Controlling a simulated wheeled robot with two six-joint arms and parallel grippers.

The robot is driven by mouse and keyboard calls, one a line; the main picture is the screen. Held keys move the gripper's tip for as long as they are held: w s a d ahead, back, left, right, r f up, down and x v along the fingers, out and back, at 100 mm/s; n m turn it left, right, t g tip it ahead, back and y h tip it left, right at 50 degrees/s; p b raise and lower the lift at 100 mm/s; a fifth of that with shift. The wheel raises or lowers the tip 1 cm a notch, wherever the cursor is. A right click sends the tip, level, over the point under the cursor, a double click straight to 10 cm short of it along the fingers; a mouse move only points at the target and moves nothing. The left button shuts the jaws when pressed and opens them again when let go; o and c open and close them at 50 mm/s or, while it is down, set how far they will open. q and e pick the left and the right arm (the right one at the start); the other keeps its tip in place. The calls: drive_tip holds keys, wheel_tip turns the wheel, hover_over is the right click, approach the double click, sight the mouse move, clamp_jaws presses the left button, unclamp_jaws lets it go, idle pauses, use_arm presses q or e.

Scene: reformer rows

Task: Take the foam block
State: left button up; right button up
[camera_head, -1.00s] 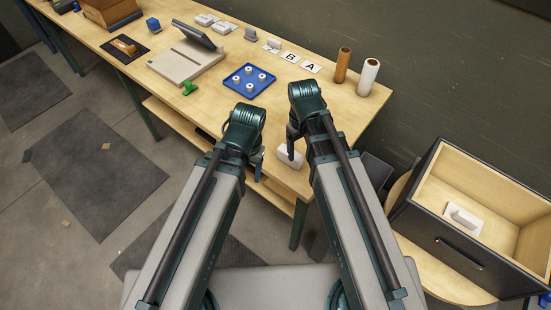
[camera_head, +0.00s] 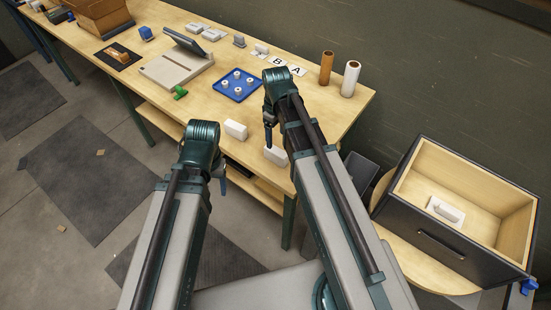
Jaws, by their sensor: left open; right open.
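A small white block (camera_head: 235,129) lies on the wooden table near its front edge, between my two grippers. A second white block (camera_head: 277,156) lies near the table's right front corner, partly hidden by my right arm. I cannot tell which of them is the foam block. My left gripper (camera_head: 222,181) is open and empty, in front of the table edge and to the left of both blocks. My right gripper (camera_head: 269,140) is open, close to the second block in the picture; whether it touches the block is unclear.
A blue tray (camera_head: 238,85) with white rings, a green piece (camera_head: 181,92) and a grey device (camera_head: 177,70) stand behind. Brown (camera_head: 326,68) and white (camera_head: 350,79) cylinders stand at the back right. An open drawer box (camera_head: 455,205) at right holds a white piece (camera_head: 445,209).

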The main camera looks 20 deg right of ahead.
sight(276, 150)
wheel_tip(276, 150, down, 6)
drive_tip(key=b, duration=0.5)
wheel_tip(276, 150, down, 5)
drive_tip(key=b, duration=0.5)
drive_tip(key=shift+w+f, duration=0.15)
drive_tip(key=shift+f, duration=0.05)
drive_tip(key=shift+r, duration=0.1)
drive_tip(key=shift+c, duration=0.3)
clamp_jaws()
